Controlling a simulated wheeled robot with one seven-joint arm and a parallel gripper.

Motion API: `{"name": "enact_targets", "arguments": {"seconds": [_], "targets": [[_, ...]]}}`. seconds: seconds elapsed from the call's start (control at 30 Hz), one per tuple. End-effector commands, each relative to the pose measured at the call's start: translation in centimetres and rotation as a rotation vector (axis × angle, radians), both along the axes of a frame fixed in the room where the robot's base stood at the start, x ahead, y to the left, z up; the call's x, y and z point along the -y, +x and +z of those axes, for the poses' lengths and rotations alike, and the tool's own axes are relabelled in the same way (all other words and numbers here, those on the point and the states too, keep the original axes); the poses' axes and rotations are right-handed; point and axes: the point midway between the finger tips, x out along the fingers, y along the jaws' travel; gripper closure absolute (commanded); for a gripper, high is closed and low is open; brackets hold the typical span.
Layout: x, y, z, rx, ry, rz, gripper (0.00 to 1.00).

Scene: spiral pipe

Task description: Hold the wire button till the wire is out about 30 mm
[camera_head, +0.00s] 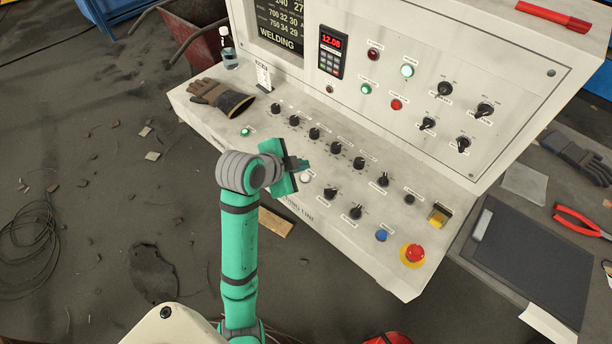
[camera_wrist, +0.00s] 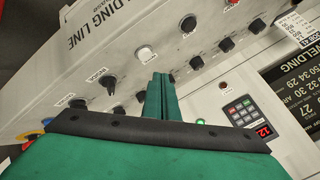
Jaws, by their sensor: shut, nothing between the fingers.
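A white round button (camera_head: 305,177) sits on the sloped white control panel (camera_head: 215,85), near the WELDING LINE lettering. It also shows in the wrist view (camera_wrist: 145,54), just beyond my fingertips. The button labels are too small to read, so I cannot tell which one is the wire button. My gripper (camera_head: 304,164) is shut and empty, over the panel beside the white button. In the wrist view its closed green fingers (camera_wrist: 161,80) point toward the panel, and they do not cover the button. I see no wire coming out of anything.
Several black knobs (camera_head: 337,148) surround the gripper. A blue button (camera_head: 381,235), a red emergency stop (camera_head: 413,253) and a yellow switch (camera_head: 438,215) are at the right. A glove (camera_head: 220,97) lies at the panel's left end. A red display (camera_head: 331,41) is on the upright face.

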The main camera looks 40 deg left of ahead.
Motion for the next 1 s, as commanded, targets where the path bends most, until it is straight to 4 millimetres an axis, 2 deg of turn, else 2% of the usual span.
{"name": "enact_targets", "arguments": {"seconds": [0.37,1.0], "targets": [[-0.3,-0.2,2.8,0.001,0.001,0.006,1.0],[0.1,0.1,3.0,0.0,0.0,-0.002,1.0]]}}
